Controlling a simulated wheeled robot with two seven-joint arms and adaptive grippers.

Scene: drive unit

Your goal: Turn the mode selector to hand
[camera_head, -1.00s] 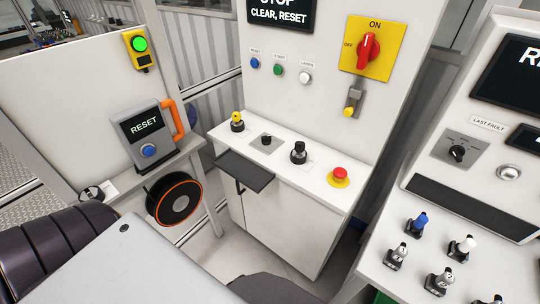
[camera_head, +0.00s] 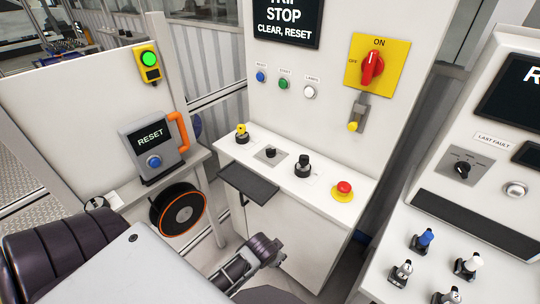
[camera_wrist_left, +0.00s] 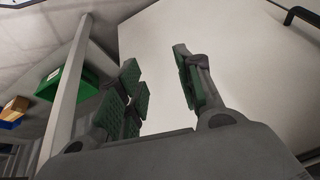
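Several dark knobs could be the mode selector; their labels are too small to read. A small black knob (camera_head: 270,152) on a grey plate and a larger black knob (camera_head: 302,166) stand on the middle cabinet's ledge. Another black rotary knob (camera_head: 462,170) sits on a grey plate with small markings on the right console. My left gripper (camera_head: 278,250) is low in front of the middle cabinet, below the ledge and apart from all knobs. In the left wrist view its fingers (camera_wrist_left: 155,60) are spread and empty, facing a pale panel. My right gripper is out of view.
A red mushroom button (camera_head: 344,188) and a yellow-topped control (camera_head: 242,132) share the ledge. A dark tray (camera_head: 247,183) juts from its front. A red rotary switch (camera_head: 372,67) is above. An orange-rimmed reel (camera_head: 178,209) is at left. Several joysticks stand on the right console.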

